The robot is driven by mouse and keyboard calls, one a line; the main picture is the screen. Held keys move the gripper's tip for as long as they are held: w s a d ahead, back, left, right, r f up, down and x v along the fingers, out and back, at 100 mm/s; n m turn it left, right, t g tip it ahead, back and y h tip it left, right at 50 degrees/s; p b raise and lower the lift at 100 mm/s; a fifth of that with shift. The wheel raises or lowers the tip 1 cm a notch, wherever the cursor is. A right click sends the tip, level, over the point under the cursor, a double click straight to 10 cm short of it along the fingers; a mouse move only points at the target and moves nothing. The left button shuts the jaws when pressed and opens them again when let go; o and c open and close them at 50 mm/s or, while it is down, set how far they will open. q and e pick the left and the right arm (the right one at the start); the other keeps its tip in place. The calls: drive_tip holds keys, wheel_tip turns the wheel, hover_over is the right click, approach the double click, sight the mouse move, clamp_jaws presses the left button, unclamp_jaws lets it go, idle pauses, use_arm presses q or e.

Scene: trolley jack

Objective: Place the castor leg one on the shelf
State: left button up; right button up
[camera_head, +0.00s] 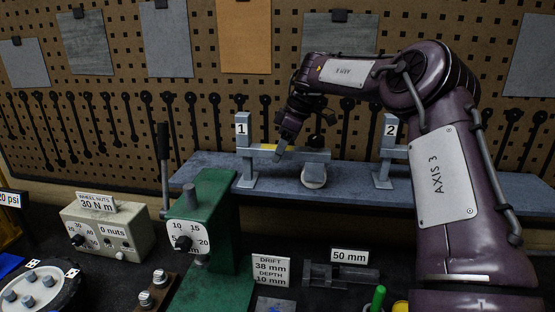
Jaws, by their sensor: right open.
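A grey castor leg (308,155) with a pale wheel (314,176) is at the blue-grey shelf (340,193), just right of the post marked 1 (242,130). A yellow patch shows on the bar between them. My right gripper (283,146) points down at the left end of the leg, with its jaws open. From this angle I cannot tell whether it touches the leg. A second grey stand marked 2 (385,160) is on the shelf farther right, partly hidden by my right arm. My left gripper is not in view.
A green press (213,240) with an upright lever stands in front of the shelf's left part. A beige torque box (105,232) and a round plate with nuts (40,287) are at the left. Pegboard tools hang behind. The shelf between 1 and 2 has bare room.

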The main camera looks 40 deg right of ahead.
sight(291, 149)
drive_tip(key=b+v, duration=0.2)
drive_tip(key=v, duration=0.5)
drive_tip(key=shift+s, duration=0.15)
drive_tip(key=shift+s+r+p, duration=0.1)
drive_tip(key=shift+r+p, duration=0.4)
drive_tip(key=shift+r, duration=0.25)
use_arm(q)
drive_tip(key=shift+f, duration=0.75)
use_arm(e)
drive_tip(key=shift+s+d+r, duration=0.15)
drive_tip(key=shift+d+r, duration=0.1)
drive_tip(key=shift+r, duration=0.05)
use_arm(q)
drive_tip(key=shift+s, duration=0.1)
use_arm(e)
drive_tip(key=shift+f, duration=0.1)
